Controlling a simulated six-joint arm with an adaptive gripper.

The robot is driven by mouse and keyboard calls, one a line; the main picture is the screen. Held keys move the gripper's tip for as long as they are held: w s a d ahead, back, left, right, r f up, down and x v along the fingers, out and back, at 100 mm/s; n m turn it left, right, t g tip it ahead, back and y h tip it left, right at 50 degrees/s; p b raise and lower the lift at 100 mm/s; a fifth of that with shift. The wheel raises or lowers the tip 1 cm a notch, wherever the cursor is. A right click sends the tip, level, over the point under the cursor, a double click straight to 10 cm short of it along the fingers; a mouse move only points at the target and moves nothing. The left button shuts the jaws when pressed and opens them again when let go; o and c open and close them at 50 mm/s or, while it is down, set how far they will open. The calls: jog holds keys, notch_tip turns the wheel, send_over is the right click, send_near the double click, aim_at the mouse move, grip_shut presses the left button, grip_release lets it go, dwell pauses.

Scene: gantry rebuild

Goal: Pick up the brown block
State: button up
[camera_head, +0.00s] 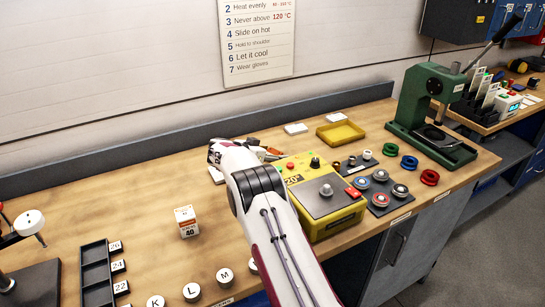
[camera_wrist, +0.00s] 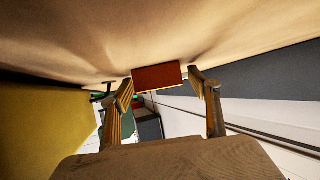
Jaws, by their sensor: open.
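In the wrist view, the brown block (camera_wrist: 157,77) is a small reddish-brown box lying against the wooden bench top, which fills the upper part of the picture. My gripper (camera_wrist: 162,82) is open, with one finger on each side of the block in the picture. A narrow gap shows on either side; I cannot tell whether the block is between the fingertips or just beyond them. In the head view, my white and dark arm hides the block and most of my gripper.
A yellow machine (camera_head: 335,222) stands right of my arm, close by. A yellow tray (camera_head: 341,133) lies behind it, and a green press (camera_head: 432,110) stands farther right. A small white and orange box (camera_head: 186,222) stands to the left. Bench left of my arm is largely clear.

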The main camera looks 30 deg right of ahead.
aim_at(272, 152)
jog(key=shift+c, duration=0.3)
grip_shut()
jog(key=shift+r, duration=0.2)
jog(key=shift+r, duration=5)
